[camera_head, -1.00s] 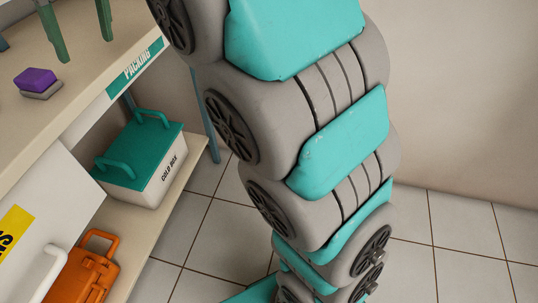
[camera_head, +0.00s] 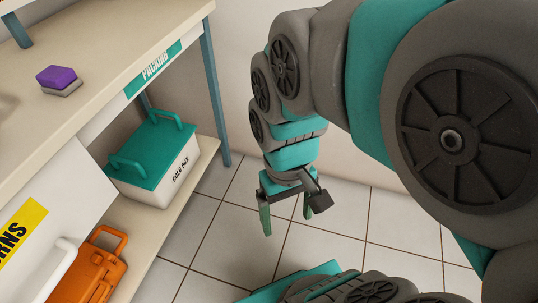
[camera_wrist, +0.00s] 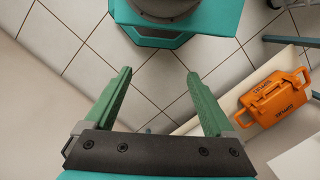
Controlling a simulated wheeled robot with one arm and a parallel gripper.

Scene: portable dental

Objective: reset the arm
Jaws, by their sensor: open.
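My gripper (camera_head: 286,217) hangs at the end of my folded arm in the head view, to the right of the bench and above the tiled floor. Its two green fingers point down and stand apart with nothing between them. In the wrist view my gripper (camera_wrist: 160,100) is also open and empty, with floor tiles and part of my own base beyond the fingers. My arm's large grey and teal links fill the right side of the head view.
A bench (camera_head: 190,42) marked PACKING bears a purple and grey block (camera_head: 57,78). Its lower shelf holds a teal-lidded cold box (camera_head: 160,155) and an orange case (camera_head: 92,275), also in the wrist view (camera_wrist: 275,97). The tiled floor (camera_head: 335,240) beside the bench is clear.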

